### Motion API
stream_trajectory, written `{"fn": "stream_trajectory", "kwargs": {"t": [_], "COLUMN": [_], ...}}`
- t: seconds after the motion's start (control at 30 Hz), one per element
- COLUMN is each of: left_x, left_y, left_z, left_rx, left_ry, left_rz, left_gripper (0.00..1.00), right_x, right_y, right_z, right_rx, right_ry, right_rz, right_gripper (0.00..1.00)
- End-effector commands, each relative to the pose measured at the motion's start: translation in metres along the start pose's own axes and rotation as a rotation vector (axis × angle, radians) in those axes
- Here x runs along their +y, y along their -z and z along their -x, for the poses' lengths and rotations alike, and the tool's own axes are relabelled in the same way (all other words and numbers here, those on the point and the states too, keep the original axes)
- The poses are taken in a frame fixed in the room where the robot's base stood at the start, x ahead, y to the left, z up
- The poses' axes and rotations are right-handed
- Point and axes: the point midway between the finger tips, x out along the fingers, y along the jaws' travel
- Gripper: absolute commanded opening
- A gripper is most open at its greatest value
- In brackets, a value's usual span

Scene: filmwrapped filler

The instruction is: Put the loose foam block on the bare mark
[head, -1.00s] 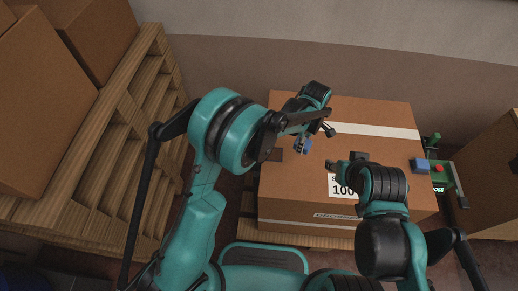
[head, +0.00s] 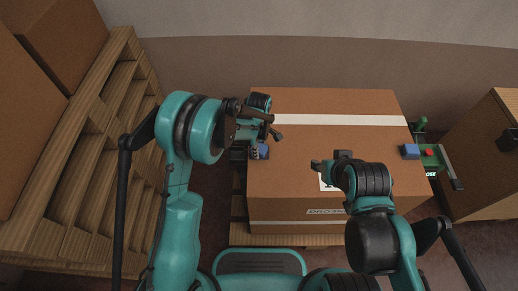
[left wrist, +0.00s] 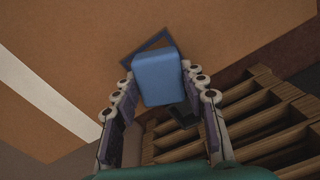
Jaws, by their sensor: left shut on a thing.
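My left gripper (head: 258,151) is shut on a blue foam block (left wrist: 158,78), holding it between its two fingers. In the head view the block (head: 263,152) shows as a small blue patch at the left edge of the brown carton, partly hidden by the gripper. In the left wrist view a dark square outline, the mark (left wrist: 142,46), lies on the carton top beyond the block, which hides part of it. I cannot tell whether the block touches the carton. My right gripper (head: 330,162) is over the carton's middle right; its finger opening is unclear.
The large carton (head: 310,180) has a white tape strip across its top. Another blue block (head: 410,152) sits at its right edge beside a green device (head: 430,158) with a red part. A wooden pallet (head: 125,110) stands at the left.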

Motion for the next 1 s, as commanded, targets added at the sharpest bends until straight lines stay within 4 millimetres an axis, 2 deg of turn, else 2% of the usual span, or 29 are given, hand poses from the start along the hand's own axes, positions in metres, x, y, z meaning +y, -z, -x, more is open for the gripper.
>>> {"fn": "stream_trajectory", "kwargs": {"t": [0.3,0.33,0.4,0.77,0.87,1.0], "left_x": [0.0,0.0,0.0,0.0,0.0,0.0], "left_y": [0.0,0.0,0.0,0.0,0.0,0.0], "left_z": [-0.003,-0.002,-0.001,0.003,0.015,0.046], "left_rx": [0.0,0.0,0.0,0.0,0.0,0.0], "left_ry": [0.0,0.0,0.0,0.0,0.0,0.0], "left_rz": [0.0,0.0,0.0,0.0,0.0,0.0], "left_gripper": [0.22,0.47,0.63,0.63,0.63,0.63], "right_x": [0.0,0.0,0.0,0.0,0.0,0.0], "right_y": [-0.002,-0.001,-0.001,0.001,0.005,0.012], "right_z": [-0.002,-0.002,-0.001,0.002,0.006,0.017], "right_rx": [0.0,0.0,0.0,0.0,0.0,0.0], "right_ry": [0.0,0.0,0.0,0.0,0.0,0.0], "right_rz": [0.0,0.0,0.0,0.0,0.0,0.0], "right_gripper": [0.4,0.4,0.4,0.4,0.4,0.4]}}
